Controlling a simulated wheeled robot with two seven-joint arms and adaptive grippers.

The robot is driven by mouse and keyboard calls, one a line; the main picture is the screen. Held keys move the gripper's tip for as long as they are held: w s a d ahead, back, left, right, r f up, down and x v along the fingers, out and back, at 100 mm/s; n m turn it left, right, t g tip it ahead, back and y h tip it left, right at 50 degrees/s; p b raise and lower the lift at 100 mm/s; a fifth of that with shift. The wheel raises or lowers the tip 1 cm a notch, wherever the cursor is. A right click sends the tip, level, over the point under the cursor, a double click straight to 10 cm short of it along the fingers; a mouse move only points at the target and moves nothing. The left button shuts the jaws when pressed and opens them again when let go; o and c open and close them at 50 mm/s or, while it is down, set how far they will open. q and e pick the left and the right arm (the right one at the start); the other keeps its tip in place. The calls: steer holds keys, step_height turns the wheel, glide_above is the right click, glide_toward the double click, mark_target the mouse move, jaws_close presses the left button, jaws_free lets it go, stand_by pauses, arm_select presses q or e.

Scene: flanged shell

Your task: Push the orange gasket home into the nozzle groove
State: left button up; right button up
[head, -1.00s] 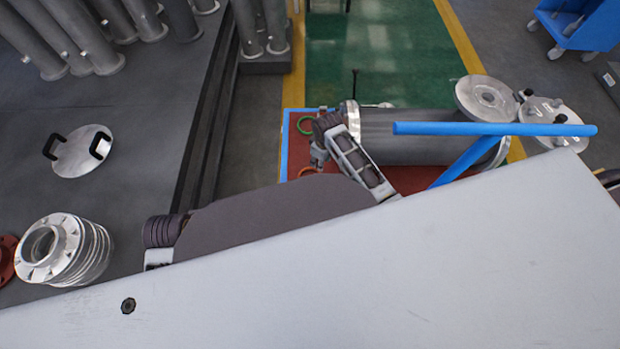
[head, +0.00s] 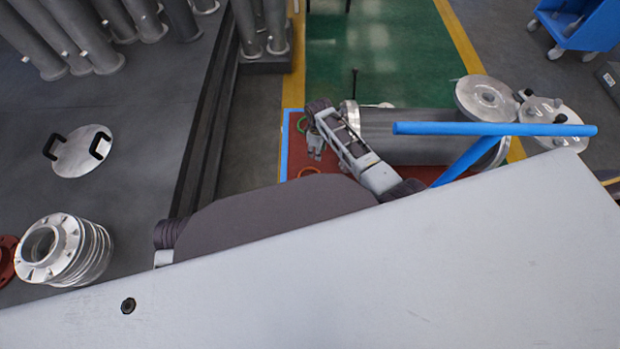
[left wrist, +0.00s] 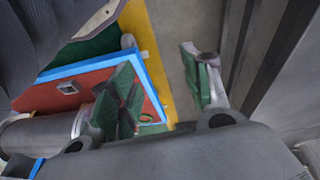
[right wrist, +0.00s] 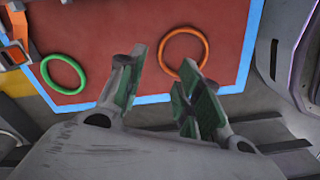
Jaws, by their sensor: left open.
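The orange gasket (right wrist: 168,64) lies flat on a red surface in the right wrist view, partly behind a finger of my right gripper. It also shows in the head view (head: 308,170), partly hidden by my arm. My right gripper (right wrist: 158,98) is open, with nothing between its fingers. In the head view this gripper (head: 315,146) hangs over the red surface, near the gasket. My left gripper (left wrist: 165,92) is open and empty in the left wrist view; the head view does not show it. The grey shell (head: 415,130) lies right of my right gripper. I cannot make out the nozzle groove.
A green ring (right wrist: 63,74) lies on the red, blue-edged surface (right wrist: 110,25). Blue bars (head: 495,129) cross in front of the shell. Flanged discs (head: 487,98) stand at its right end. A dark bench at left carries a handled lid (head: 80,155) and a ribbed flange part (head: 65,250).

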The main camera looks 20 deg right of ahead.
steer(key=shift+f, duration=0.1)
steer(key=b, duration=0.3)
glide_toward(316, 168)
step_height(316, 168, down, 2)
steer(key=shift+f+b, duration=0.1)
steer(key=shift+b, duration=0.2)
steer(key=shift+f+b, duration=0.3)
steer(key=shift+f, duration=0.3)
arm_select(q)
steer(key=shift+w+d+f+t+h, duration=0.2)
steer(key=shift+d+f+t+h, duration=0.15)
steer(key=shift+d+f, duration=0.2)
steer(key=shift+w+d+f+t+h, duration=0.15)
steer(key=shift+d+f+t+h, duration=0.1)
steer(key=shift+d+f+t, duration=0.25)
steer(key=shift+f, duration=0.15)
arm_select(e)
steer(key=shift+f, duration=0.1)
